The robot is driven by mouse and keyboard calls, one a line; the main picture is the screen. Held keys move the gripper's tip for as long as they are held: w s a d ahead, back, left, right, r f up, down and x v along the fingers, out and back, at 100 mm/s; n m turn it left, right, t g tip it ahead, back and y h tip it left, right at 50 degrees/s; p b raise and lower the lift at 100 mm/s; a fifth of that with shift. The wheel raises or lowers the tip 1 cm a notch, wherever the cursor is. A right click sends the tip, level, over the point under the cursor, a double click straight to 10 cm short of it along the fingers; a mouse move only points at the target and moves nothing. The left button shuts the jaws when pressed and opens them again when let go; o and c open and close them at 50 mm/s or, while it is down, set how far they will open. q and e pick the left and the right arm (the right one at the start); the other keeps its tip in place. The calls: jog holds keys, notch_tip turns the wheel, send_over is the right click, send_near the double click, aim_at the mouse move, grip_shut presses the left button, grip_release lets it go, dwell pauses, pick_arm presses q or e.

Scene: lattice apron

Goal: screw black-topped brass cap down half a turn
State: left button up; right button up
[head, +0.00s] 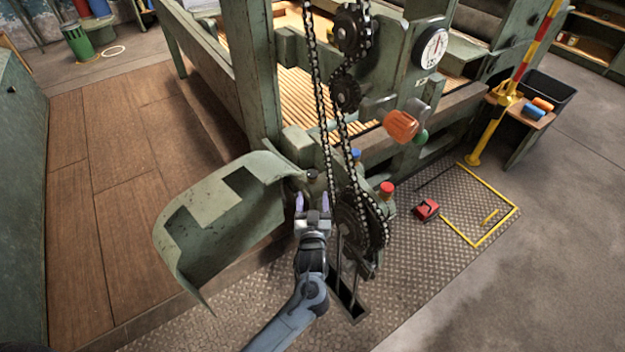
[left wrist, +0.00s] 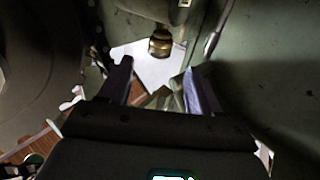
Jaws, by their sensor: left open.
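The black-topped brass cap (head: 312,174) sits on the green machine housing, just above my left gripper in the head view. In the left wrist view the brass cap (left wrist: 160,42) shows ahead of the fingers, at the top middle. My left gripper (head: 313,202) is open, with its two fingers apart and nothing between them. In the left wrist view the open gripper (left wrist: 156,85) has a finger on each side, and the cap lies beyond their tips. The cap's black top is not clear in that view. My right gripper is not in view.
A blue cap (head: 355,153) and a red cap (head: 387,188) stand to the right. Chains (head: 324,110) and a dark sprocket (head: 358,222) are close on the gripper's right. A curved green guard (head: 215,220) is on its left. A red block (head: 427,209) lies on the tread plate.

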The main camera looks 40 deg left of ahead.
aim_at(313, 180)
pick_arm(q)
jog(key=b+x, duration=0.3)
jog(key=x, duration=0.5)
jog(key=shift+x, duration=0.85)
jog(key=shift+c, duration=0.3)
jog(key=c, duration=0.9)
jog(key=shift+r+m+t+h+p, duration=0.2)
jog(key=shift+m+t+h+p, duration=0.1)
jog(key=shift+m+h+p, duration=0.15)
jog(key=m+t+h+p, duration=0.1)
jog(key=m+h+p, duration=0.1)
jog(key=h+p, duration=0.1)
jog(key=shift+a+m+t+h, duration=0.1)
jog(key=shift+m+t+h, duration=0.25)
jog(key=shift+t+h, duration=0.1)
jog(key=m+h+p, duration=0.2)
jog(key=h, duration=0.1)
jog(key=shift+f+t, duration=0.1)
jog(key=shift+t, duration=0.25)
jog(key=shift+m+h, duration=1.1)
jog(key=shift+h, duration=0.6)
jog(key=shift+f, duration=0.1)
